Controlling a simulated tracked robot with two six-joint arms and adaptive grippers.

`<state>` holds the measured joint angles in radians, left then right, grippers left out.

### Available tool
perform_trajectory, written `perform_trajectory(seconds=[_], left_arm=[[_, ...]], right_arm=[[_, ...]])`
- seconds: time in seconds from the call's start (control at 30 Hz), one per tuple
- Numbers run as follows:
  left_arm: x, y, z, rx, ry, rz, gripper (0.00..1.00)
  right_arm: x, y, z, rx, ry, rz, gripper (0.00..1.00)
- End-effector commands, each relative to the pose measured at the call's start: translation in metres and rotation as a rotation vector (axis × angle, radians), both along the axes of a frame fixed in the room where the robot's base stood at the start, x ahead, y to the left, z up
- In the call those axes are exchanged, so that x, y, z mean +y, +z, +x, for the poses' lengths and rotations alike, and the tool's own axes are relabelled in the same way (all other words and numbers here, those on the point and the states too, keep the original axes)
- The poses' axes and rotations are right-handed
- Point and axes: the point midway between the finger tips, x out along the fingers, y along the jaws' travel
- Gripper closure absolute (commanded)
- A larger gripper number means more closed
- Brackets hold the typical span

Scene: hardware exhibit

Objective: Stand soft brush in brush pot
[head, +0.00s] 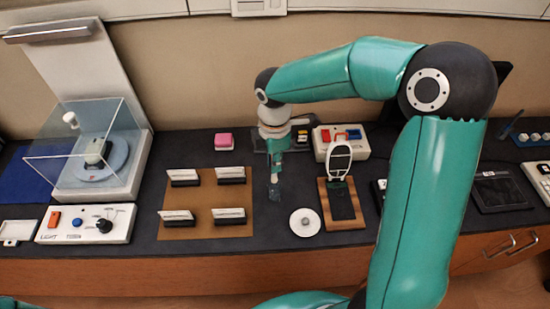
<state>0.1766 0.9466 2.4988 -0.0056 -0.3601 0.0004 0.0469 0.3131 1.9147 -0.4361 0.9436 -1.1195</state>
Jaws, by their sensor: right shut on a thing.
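My right gripper (275,170) points down over the middle of the counter, between the brown mat and the small stand with an oval frame. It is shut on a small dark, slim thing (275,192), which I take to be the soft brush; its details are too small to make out. I cannot make out a brush pot for certain. A round white piece with a grey centre (305,222) lies to the right of the gripper and nearer the counter's front; whether it is the pot I cannot tell. My left gripper is out of view.
Left of the gripper, a brown mat (205,204) holds several card holders. A wooden stand with an oval frame (341,200) is on the right. A switch box (342,143) and pink block (223,141) are behind. A clear-covered turntable (90,160) stands far left.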

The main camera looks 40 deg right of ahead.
Motion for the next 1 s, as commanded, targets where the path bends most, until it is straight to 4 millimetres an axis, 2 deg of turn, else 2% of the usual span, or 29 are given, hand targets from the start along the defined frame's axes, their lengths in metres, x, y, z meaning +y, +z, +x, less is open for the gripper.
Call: perform_trajectory(seconds=[0.03,0.6,1.0], left_arm=[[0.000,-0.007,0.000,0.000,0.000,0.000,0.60],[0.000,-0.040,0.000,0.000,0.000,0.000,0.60],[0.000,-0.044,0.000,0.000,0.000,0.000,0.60]], right_arm=[[0.000,-0.008,0.000,0.000,0.000,0.000,1.00],[0.000,-0.051,0.000,0.001,-0.001,0.000,1.00],[0.000,-0.057,0.000,0.000,0.000,0.000,1.00]])
